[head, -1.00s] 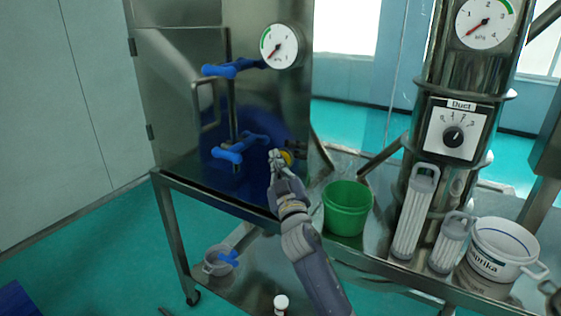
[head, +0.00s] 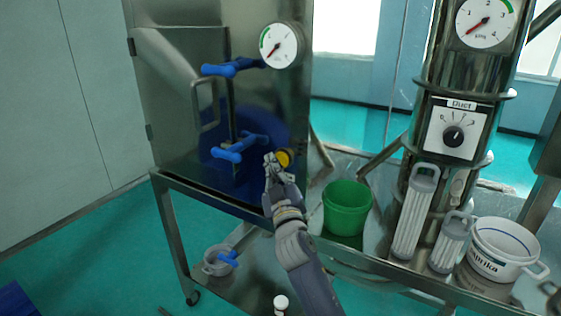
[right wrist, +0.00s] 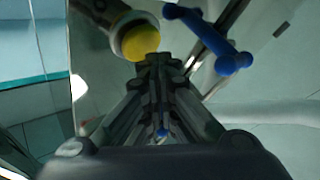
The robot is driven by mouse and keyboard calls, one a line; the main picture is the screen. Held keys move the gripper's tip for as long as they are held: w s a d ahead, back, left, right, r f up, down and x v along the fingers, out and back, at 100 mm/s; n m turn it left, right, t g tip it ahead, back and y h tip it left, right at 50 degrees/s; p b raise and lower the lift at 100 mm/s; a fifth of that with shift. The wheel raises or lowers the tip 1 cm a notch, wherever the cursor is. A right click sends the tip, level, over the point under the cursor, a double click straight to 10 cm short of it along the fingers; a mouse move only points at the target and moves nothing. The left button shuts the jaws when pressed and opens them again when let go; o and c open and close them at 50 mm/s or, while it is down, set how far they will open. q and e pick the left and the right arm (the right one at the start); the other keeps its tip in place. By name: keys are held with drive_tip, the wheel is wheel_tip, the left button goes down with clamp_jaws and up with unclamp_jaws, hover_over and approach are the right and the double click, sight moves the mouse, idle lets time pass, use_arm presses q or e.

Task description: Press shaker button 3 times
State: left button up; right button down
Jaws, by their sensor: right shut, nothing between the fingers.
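The shaker button is a round yellow button (head: 284,159) in a dark ring on the front of the steel cabinet (head: 185,110). It also shows as a yellow dome (right wrist: 140,43) in the right wrist view, just beyond and left of the fingertips. My right gripper (head: 270,160) is shut and empty, with its fingertips just left of the button in the head view. In the right wrist view a small gap seems to separate the fingertips (right wrist: 160,62) from the button; contact cannot be told for certain. My left gripper is not in view.
Blue clamp handles (head: 238,148) stick out from the cabinet left of my gripper. A pressure gauge (head: 279,46) sits above. A green bucket (head: 347,208), filter cartridges (head: 414,212) and a white pot (head: 504,247) stand on the steel table to the right.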

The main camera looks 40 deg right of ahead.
drive_tip(key=shift+a, duration=0.1)
drive_tip(key=a, duration=0.1)
drive_tip(key=s+a, duration=0.1)
drive_tip(key=a, duration=0.1)
drive_tip(key=s+a, duration=0.1)
drive_tip(key=shift+a, duration=0.3)
drive_tip(key=shift+w, duration=0.1)
idle(1.9)
drive_tip(key=a+n, duration=0.1)
drive_tip(key=n, duration=0.5)
drive_tip(key=a+f+n+p, duration=0.1)
drive_tip(key=n, duration=0.5)
drive_tip(key=s+a+n, duration=0.1)
drive_tip(key=a+n, duration=0.1)
drive_tip(key=n, duration=0.5)
drive_tip(key=shift+f+g+y, duration=0.3)
drive_tip(key=shift+y, duration=0.1)
drive_tip(key=shift+d, duration=0.1)
drive_tip(key=w+d+p, duration=0.1)
drive_tip(key=w+d, duration=0.2)
drive_tip(key=d, duration=0.5)
drive_tip(key=shift+w, duration=0.25)
